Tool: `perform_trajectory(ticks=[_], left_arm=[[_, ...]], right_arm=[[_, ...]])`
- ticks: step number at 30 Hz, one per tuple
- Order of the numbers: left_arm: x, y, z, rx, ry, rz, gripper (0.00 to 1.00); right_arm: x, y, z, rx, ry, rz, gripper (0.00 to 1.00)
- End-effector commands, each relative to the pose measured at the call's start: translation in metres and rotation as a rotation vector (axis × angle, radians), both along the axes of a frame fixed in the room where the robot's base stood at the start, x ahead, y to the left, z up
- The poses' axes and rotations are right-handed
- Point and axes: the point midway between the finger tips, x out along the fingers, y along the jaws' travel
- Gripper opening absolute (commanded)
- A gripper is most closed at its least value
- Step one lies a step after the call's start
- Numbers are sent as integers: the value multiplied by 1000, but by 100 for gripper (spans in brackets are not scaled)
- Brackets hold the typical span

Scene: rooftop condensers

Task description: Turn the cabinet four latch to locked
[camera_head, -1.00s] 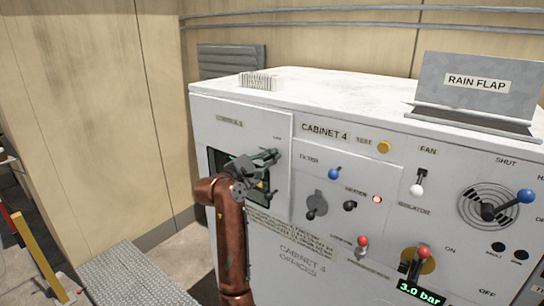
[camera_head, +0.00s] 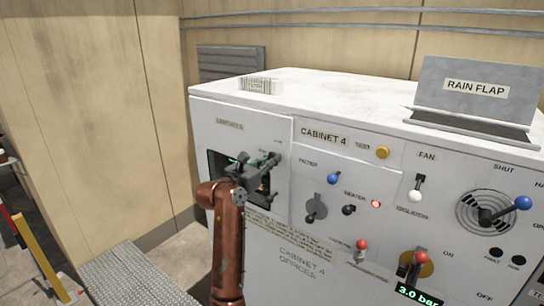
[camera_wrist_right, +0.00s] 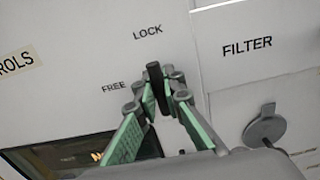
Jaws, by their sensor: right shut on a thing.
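The cabinet four latch is a dark handle (camera_wrist_right: 156,84) on the white front panel, seen in the right wrist view. It stands almost upright, with its upper end towards the word LOCK above it. The word FREE is to its left. My right gripper (camera_wrist_right: 159,92) is shut on the handle, with one green-padded finger on each side. In the head view the same right gripper (camera_head: 268,163) is at the upper left of the cabinet (camera_head: 205,112), and it mostly hides the latch. My left gripper is not in view.
A dark display window (camera_wrist_right: 78,155) is just below the latch. The filter knob (camera_wrist_right: 265,127) is to the right. A rain flap (camera_head: 474,92) stands on the cabinet top. A grey grating (camera_head: 130,275) is at lower left.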

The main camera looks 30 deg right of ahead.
Motion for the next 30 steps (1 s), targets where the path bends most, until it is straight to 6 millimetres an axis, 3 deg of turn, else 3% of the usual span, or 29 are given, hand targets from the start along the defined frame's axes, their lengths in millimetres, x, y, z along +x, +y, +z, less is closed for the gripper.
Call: perform_trajectory(ticks=[12,28,29,30], left_arm=[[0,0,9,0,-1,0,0],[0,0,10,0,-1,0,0],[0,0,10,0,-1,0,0],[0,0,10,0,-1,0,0]], right_arm=[[1,2,-4,-64,176,2,0],[1,1,-5,-73,197,2,0],[1,1,-5,-73,197,2,12],[1,1,-5,-74,197,1,15]])
